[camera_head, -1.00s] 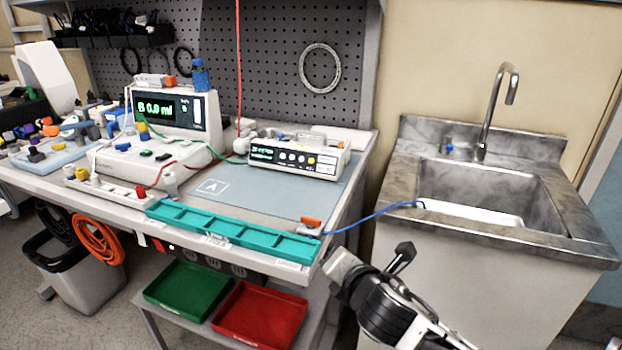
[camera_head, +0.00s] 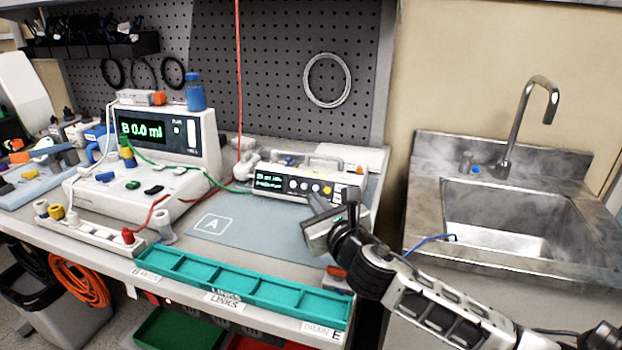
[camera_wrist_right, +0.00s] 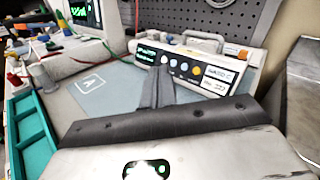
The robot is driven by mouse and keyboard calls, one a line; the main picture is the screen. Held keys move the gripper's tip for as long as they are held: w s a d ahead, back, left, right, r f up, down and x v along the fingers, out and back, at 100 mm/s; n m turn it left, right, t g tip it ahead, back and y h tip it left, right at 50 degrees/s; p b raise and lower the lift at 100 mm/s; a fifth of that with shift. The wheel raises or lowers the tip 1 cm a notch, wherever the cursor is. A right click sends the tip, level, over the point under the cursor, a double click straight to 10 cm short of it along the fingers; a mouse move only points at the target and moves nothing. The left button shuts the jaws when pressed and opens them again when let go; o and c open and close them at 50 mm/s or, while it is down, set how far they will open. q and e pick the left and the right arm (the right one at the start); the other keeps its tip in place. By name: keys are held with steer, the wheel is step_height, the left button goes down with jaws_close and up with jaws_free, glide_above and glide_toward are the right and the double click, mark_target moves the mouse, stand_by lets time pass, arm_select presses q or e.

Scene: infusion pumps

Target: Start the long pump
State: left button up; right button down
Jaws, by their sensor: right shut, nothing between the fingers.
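The long pump (camera_head: 296,185) is a low, wide white unit on the table, with a lit green display at its left and a row of round buttons, one of them yellow. It also shows in the right wrist view (camera_wrist_right: 222,70). My right gripper (camera_head: 312,200) is shut and empty, just in front of the pump's front panel. In the right wrist view its closed fingers (camera_wrist_right: 158,78) point at the button row and hide part of the panel below it. I cannot tell whether they touch it. My left gripper is not in view.
A taller pump (camera_head: 170,135) reading "B 0.0 ml" stands to the left, with red and green leads. A teal divided tray (camera_head: 225,283) lines the table's front edge. A grey mat (camera_head: 245,215) is mostly clear. A sink (camera_head: 500,215) is at right.

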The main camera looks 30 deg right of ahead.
mark_target(327, 196)
steer(key=shift+w, duration=0.55)
steer(key=shift+s, duration=0.3)
steer(key=shift+w+d+f+b, duration=0.25)
steer(key=shift+d+b, duration=0.1)
steer(key=shift+b, duration=0.05)
steer(key=w+d+f+b, duration=0.1)
steer(key=w+d+b, duration=0.1)
steer(key=d, duration=0.1)
steer(key=w+d+f+b, duration=0.1)
steer(key=w, duration=0.1)
steer(key=shift+d+f+b, duration=0.25)
steer(key=shift+f+b, duration=0.05)
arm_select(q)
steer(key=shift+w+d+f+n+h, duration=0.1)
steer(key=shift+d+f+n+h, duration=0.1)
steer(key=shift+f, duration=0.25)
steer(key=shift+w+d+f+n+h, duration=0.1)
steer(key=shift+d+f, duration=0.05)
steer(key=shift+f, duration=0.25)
arm_select(e)
steer(key=shift+w+d+f, duration=0.25)
steer(key=shift+w+d, duration=0.1)
steer(key=shift+d, duration=0.1)
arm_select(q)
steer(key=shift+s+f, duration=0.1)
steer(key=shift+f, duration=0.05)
